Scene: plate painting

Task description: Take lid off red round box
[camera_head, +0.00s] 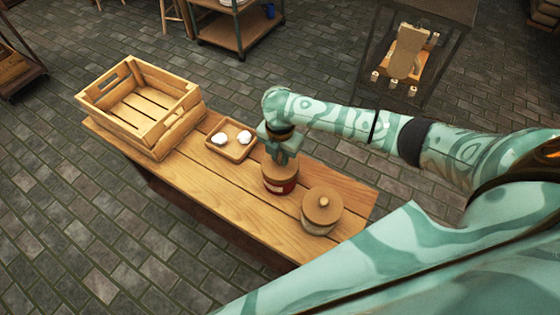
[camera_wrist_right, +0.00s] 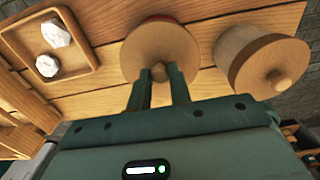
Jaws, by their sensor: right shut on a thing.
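The red round box (camera_head: 278,187) stands on the wooden table, with its wooden lid (camera_head: 284,171) on or just above it; I cannot tell if there is a gap. In the right wrist view the lid (camera_wrist_right: 150,50) hides most of the box, with a little red at its far edge. The fingers also show in the right wrist view (camera_wrist_right: 160,75). My left gripper is in neither view.
A second round box with a knobbed wooden lid (camera_head: 322,207) stands close to the right. A small tray (camera_head: 222,153) with two white lumps lies to the left. A slatted wooden crate (camera_head: 115,127) stands at the table's far left end. Bare table (camera_head: 235,195) lies in front.

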